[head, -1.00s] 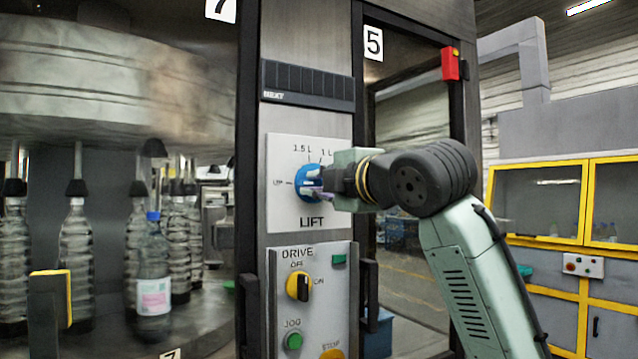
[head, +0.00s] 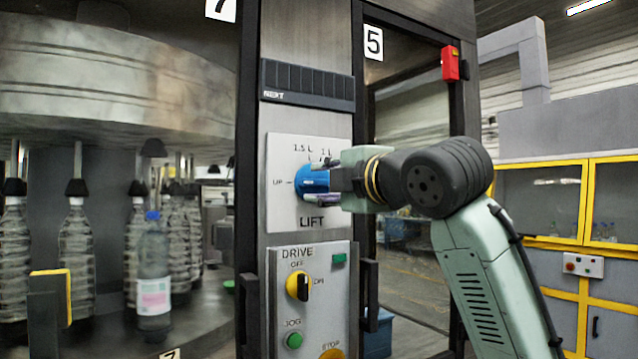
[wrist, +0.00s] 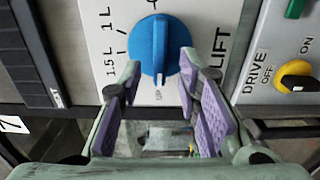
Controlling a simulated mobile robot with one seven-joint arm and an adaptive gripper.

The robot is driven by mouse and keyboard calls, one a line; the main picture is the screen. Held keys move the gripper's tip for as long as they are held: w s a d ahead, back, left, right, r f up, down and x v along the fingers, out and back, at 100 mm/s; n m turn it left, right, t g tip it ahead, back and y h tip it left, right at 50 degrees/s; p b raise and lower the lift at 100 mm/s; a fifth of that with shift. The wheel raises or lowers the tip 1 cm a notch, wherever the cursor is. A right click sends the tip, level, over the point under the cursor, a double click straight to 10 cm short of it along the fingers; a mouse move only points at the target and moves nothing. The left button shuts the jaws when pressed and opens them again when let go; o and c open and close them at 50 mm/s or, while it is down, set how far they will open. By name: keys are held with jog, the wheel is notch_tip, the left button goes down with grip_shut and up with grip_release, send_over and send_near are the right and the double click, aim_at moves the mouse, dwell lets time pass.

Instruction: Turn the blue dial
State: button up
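The blue dial (head: 313,181) is on the white LIFT plate (head: 283,212), marked UP, 1.5 L and 1 L. In the wrist view my gripper (wrist: 158,66) is open, with purple pads either side of the bar's near end and gaps showing. Contact with the dial is not visible.
Below the plate is the DRIVE panel with a yellow-black knob (head: 298,287), a green JOG button (head: 294,340) and a yellow STOP control. A black door handle (head: 371,295) stands to its right. Bottles (head: 153,270) stand in the machine at left.

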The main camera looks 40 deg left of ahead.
jog(key=v, duration=1)
jog(key=shift+d, duration=0.15)
jog(key=shift+f, duration=0.1)
